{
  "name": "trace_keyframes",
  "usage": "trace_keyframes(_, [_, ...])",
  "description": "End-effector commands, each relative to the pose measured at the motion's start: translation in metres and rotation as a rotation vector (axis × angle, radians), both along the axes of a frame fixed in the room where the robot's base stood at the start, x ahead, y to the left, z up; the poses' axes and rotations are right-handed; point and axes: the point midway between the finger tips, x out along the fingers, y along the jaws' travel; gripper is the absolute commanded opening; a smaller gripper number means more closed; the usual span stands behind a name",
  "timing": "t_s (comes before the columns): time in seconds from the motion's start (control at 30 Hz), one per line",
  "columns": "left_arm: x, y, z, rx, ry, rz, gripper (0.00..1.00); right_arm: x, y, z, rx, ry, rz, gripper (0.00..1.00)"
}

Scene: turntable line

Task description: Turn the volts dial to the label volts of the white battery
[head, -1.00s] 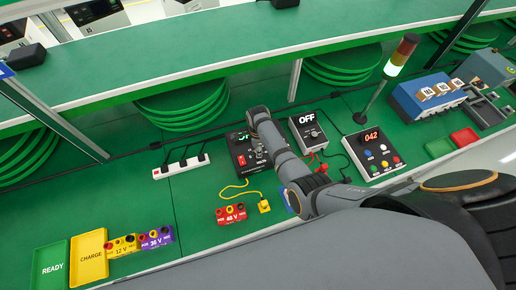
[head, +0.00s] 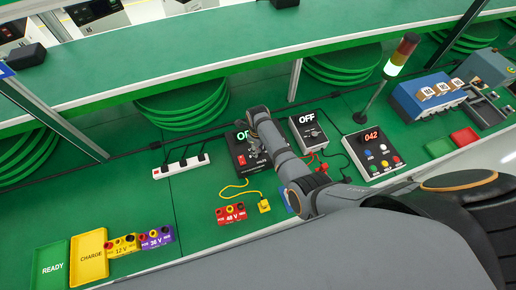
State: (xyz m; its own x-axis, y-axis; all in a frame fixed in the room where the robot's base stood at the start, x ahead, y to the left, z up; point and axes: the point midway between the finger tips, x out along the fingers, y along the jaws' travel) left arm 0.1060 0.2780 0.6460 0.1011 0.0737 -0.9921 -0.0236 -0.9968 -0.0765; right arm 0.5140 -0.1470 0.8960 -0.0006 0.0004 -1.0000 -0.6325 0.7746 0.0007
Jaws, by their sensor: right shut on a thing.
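The black charger unit (head: 241,157) stands mid-bench with a lit display (head: 242,136), partly covered by my right arm, and a red switch. My right gripper (head: 256,149) is over its face, shut on the volts dial, which the fingers and wrist mostly hide. The dial's pointing direction cannot be read. No white battery shows. A yellow 12 V battery (head: 124,246), a purple 36 V battery (head: 157,237) and a red 48 V battery (head: 231,214) sit along the front of the bench. My left gripper is not in view.
A second unit reading OFF (head: 309,131) stands right of my forearm. A box reading 042 (head: 373,150) is farther right. A yellow lead (head: 236,189) runs to a yellow connector (head: 264,206). CHARGE (head: 89,234) and READY (head: 50,270) trays are at left. A blue thing is partly behind my arm.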

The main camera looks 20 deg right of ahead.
Motion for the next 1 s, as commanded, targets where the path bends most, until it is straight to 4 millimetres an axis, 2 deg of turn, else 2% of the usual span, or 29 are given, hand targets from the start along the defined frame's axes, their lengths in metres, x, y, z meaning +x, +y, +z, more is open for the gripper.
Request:
trace_keyframes(0.6, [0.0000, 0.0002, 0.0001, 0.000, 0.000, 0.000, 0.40, 0.0014, 0.0004, 0.0012, 0.001, -0.003, -0.041, 0.01])
trace_keyframes(0.63, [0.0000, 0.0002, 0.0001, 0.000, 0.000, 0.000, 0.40, 0.0014, 0.0004, 0.0012, 0.001, -0.003, -0.040, 0.35])
trace_keyframes(0.7, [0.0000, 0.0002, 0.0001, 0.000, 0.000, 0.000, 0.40, 0.0013, 0.0003, 0.0011, 0.000, -0.004, -0.040, 0.44])
trace_keyframes(0.8, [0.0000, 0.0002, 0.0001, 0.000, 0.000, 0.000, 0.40, 0.0010, 0.0003, 0.0009, 0.000, -0.002, -0.040, 0.55])
trace_keyframes(1.0, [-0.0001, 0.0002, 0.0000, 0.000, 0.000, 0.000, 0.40, 0.0004, 0.0001, 0.0004, 0.000, -0.001, -0.040, 0.55])
